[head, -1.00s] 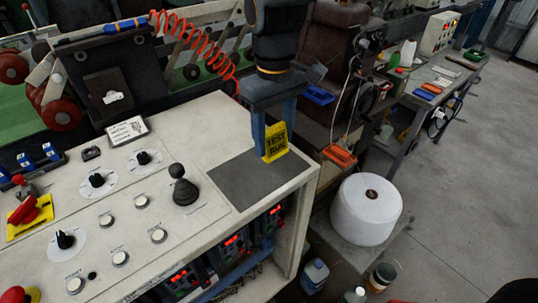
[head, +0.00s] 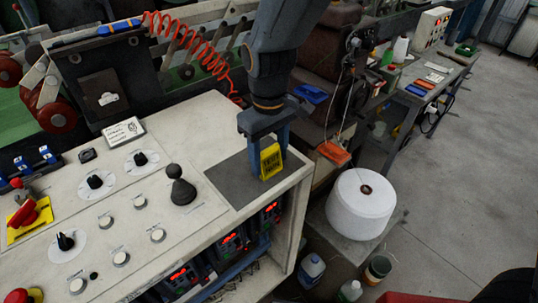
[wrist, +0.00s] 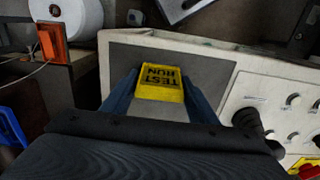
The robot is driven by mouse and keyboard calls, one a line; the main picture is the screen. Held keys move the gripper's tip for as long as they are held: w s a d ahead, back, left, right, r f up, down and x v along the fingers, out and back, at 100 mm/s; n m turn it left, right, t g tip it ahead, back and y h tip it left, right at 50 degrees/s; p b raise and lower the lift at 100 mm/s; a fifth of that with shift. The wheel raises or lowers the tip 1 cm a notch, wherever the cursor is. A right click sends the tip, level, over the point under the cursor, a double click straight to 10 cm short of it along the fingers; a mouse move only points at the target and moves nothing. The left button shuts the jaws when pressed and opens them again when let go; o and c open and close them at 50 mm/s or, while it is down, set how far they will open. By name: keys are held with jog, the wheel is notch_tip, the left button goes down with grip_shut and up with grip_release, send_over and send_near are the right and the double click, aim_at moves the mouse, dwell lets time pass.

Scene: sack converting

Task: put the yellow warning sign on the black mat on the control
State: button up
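The yellow warning sign (head: 270,161), a small board with dark "TEST RUN" lettering, is upright between the fingers of my gripper (head: 269,150). The wrist view shows the sign (wrist: 160,84) with my gripper's blue fingers (wrist: 160,92) against its left and right edges, so the gripper is shut on it. The black mat (head: 228,183) lies flat on the control console's top at its right end. The sign is over the mat's right part, its lower edge at or just above the surface; I cannot tell whether it touches.
A black joystick (head: 181,190) stands just left of the mat, with knobs and buttons beyond it on the console (head: 185,120). A white roll (head: 362,204) stands to the right, below the console's edge. The mat's left and front parts are bare.

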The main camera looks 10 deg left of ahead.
aim_at(269, 149)
jog(key=shift+o, duration=1.3)
jog(key=shift+r, duration=0.15)
notch_tip(269, 149, up, 12)
jog(key=b, duration=0.3)
jog(key=s+d+f+m, duration=0.1)
jog(key=d+f+m, duration=0.4)
jog(key=d, duration=0.9)
jog(key=s+d+f+m+t, duration=0.1)
jog(key=d+f+m, duration=0.4)
jog(key=d, duration=0.9)
notch_tip(269, 149, down, 3)
jog(key=shift+s+d+f, duration=0.15)
jog(key=shift+d, duration=0.15)
